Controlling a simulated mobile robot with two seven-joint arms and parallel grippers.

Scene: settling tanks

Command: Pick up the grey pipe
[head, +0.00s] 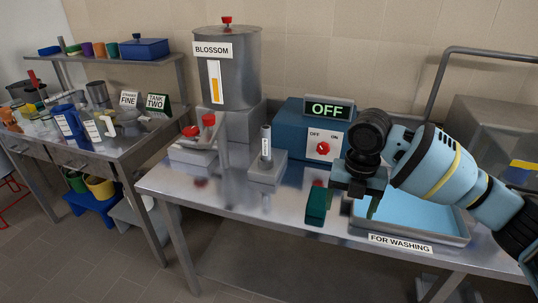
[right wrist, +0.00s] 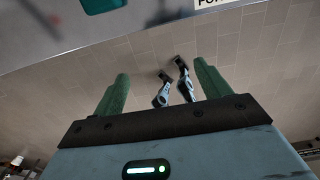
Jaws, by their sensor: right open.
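A short grey pipe (head: 266,142) with a pale label stands upright in a grey block on the metal table, in the head view. It is between the BLOSSOM tank and the blue switch box. My right gripper (head: 352,200) is to the right of the pipe and apart from it, near the tray's left end. In the right wrist view its two green fingers (right wrist: 161,88) are spread with nothing between them. The pipe does not show in that view. My left gripper is in neither view.
The blue switch box (head: 290,122) reads OFF. A dark green block (head: 316,205) stands near the table's front edge, left of the blue washing tray (head: 457,238). The BLOSSOM tank (head: 240,75) rises behind the pipe. Bare table lies in front of the pipe's block.

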